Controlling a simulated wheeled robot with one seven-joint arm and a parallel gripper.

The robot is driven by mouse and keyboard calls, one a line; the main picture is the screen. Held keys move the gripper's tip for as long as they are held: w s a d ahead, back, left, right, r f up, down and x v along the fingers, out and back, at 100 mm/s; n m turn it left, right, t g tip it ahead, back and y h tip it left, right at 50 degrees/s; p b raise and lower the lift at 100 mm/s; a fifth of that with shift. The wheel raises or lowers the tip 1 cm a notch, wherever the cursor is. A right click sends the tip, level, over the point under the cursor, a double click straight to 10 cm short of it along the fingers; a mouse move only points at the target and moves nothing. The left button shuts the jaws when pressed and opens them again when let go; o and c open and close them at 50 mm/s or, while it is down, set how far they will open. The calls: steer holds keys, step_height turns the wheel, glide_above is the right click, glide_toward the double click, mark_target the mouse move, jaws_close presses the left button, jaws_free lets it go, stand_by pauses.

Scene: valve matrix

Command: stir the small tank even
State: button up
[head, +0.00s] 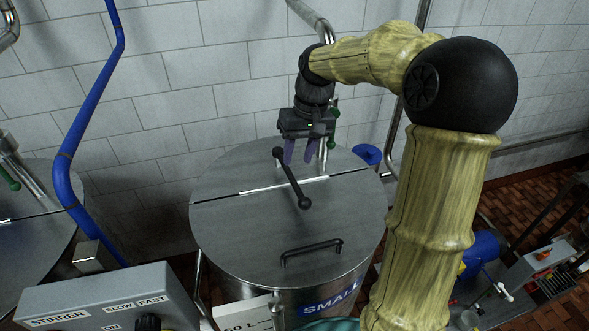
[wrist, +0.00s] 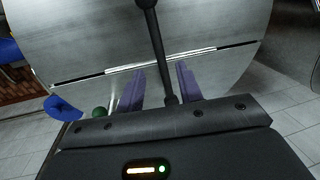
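The small tank (head: 330,294) is a steel drum labelled SMALL, its round lid (head: 232,235) split by a slot. A black lever with ball ends (head: 291,178) stands over the middle of the lid. My gripper (head: 298,162) hangs over the back of the lid, beside the lever's far end, with its purple fingers pointing down and apart. In the wrist view, the lever (wrist: 158,50) runs into the gap between the open fingers (wrist: 160,90); I cannot tell whether they touch it. The tank's contents are hidden by the lid.
A grey control box (head: 100,298) marked STIRRER and SLOW FAST, with a dark knob (head: 148,322), stands at front left. A black lid handle (head: 312,251) lies towards the front. A blue pipe (head: 90,120) rises at left beside another tank (head: 35,245). A tiled wall (head: 160,90) stands behind.

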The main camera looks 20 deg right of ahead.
mark_target(293, 177)
steer(key=f, duration=0.2)
steer(key=a+f, duration=0.1)
steer(key=f, duration=0.2)
steer(key=shift+f+p, duration=0.35)
steer(key=shift+s, duration=0.1)
jaws_close()
